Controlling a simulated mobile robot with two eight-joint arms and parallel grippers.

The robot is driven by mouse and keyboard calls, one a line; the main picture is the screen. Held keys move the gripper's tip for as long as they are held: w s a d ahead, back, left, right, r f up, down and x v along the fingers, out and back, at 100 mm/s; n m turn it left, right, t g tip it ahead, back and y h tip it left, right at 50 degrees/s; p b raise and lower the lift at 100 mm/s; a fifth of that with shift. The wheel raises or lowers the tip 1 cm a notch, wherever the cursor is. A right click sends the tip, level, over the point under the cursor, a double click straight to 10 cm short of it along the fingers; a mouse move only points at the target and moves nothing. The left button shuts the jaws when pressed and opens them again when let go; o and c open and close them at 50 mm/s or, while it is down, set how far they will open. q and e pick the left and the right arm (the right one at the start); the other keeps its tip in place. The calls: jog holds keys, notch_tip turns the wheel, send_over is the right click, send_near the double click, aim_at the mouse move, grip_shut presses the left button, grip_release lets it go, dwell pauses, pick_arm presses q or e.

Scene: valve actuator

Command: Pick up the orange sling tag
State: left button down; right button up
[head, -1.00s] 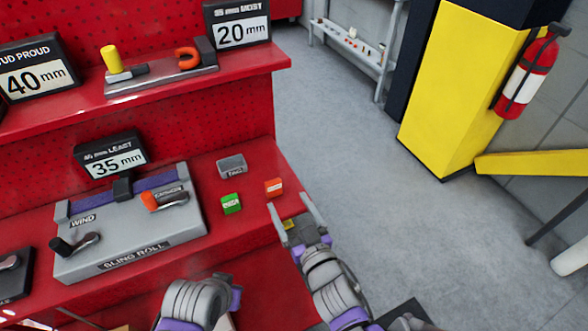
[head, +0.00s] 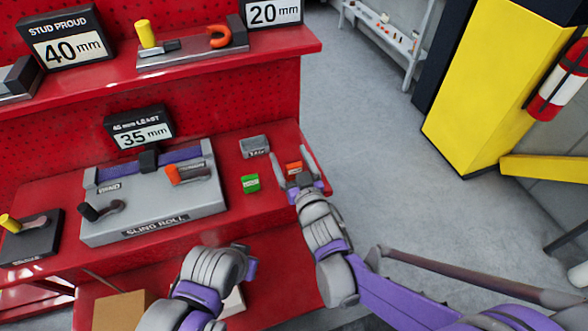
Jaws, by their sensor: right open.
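The orange sling tag (head: 294,168) is a small block lying on the red bench shelf, near its right edge. My right gripper (head: 291,165) is open, with one finger on each side of the tag in the picture. I cannot tell whether the fingers touch it. My left arm shows at the bottom centre, with its gripper end (head: 242,262) in front of the shelf. Its fingers cannot be made out.
A green tag (head: 250,183) lies just left of the orange one, and a grey block (head: 255,146) lies behind. The sling roll unit (head: 160,212) stands to the left. Open floor (head: 390,190) lies right of the bench.

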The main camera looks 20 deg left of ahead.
grip_shut()
dwell(0.5)
jog(key=shift+r, duration=0.1)
notch_tip(320, 180, up, 10)
jog(key=p, duration=0.2)
jog(key=w+d+f+m+t+h+p, duration=0.1)
jog(key=w+d+f+m+h, duration=0.3)
jog(key=d, duration=0.7)
jog(key=w+d+f+m+t+h+p, duration=0.1)
jog(key=w+d+f+h, duration=0.3)
jog(key=d, duration=0.7)
jog(key=w+d+m+t+h, duration=0.1)
jog(key=w+d+m+h, duration=0.1)
jog(key=w+d, duration=0.6)
jog(key=s+a+r+n+g+y, duration=0.1)
jog(key=s+a, duration=0.4)
jog(key=a, duration=0.5)
jog(key=s+a+r+n+g+y+b, duration=0.1)
jog(key=s+a+r+n+y, duration=0.2)
jog(key=a, duration=0.7)
jog(key=s+a+r+n+g+y+b, duration=0.1)
jog(key=s+a+r+n+y, duration=0.2)
jog(key=s+a+y, duration=0.3)
jog(key=s+a+r, duration=0.1)
jog(key=s+a, duration=0.1)
jog(key=a, duration=0.2)
